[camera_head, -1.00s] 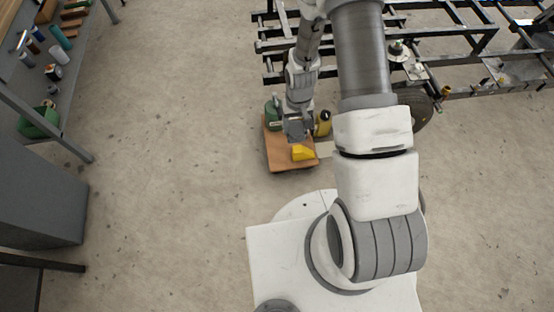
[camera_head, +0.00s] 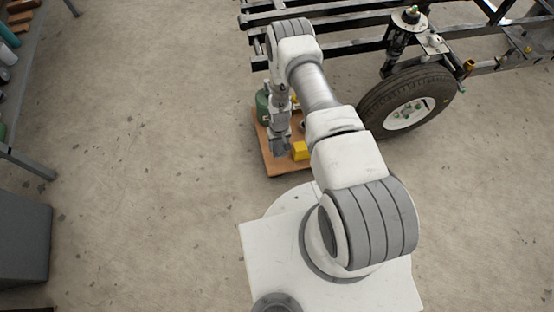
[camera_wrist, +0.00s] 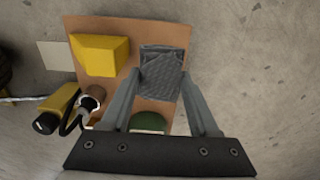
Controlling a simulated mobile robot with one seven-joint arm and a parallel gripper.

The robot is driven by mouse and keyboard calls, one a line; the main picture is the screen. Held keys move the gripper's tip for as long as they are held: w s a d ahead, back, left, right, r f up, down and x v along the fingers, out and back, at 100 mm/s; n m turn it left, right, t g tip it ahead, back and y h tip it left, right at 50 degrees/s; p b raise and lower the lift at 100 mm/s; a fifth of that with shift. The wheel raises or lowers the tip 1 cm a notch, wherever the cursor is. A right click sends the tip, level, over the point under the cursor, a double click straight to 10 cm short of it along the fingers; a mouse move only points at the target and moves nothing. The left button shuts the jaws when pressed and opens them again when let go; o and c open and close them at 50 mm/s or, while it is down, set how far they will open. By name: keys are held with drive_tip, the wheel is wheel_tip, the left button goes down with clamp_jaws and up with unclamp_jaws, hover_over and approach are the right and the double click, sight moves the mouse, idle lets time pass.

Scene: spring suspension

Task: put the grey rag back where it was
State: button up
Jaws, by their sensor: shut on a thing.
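The grey rag (camera_wrist: 162,80) is a small dark, folded, textured cloth between my two fingertips in the wrist view. My gripper (camera_wrist: 160,72) is shut on it, with one finger at each side. The rag is over the wooden board (camera_wrist: 150,28), near one edge. I cannot tell whether it touches the board. In the head view my gripper (camera_head: 279,146) is low over the board (camera_head: 286,168), just left of a yellow block (camera_head: 300,150). The rag cannot be told apart from the gripper there.
The yellow block (camera_wrist: 100,55) is close beside the rag. A yellow bottle-like thing with a black end (camera_wrist: 58,108), a cup-like thing (camera_wrist: 92,97) and a green container (camera_wrist: 149,122) are near my gripper. A wheel (camera_head: 408,102) and black frame stand to the right.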

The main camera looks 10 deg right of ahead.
sight(279, 161)
wheel_tip(279, 161, down, 11)
drive_tip(key=b, duration=0.4)
drive_tip(key=shift+r, duration=0.1)
drive_tip(key=o, duration=1.3)
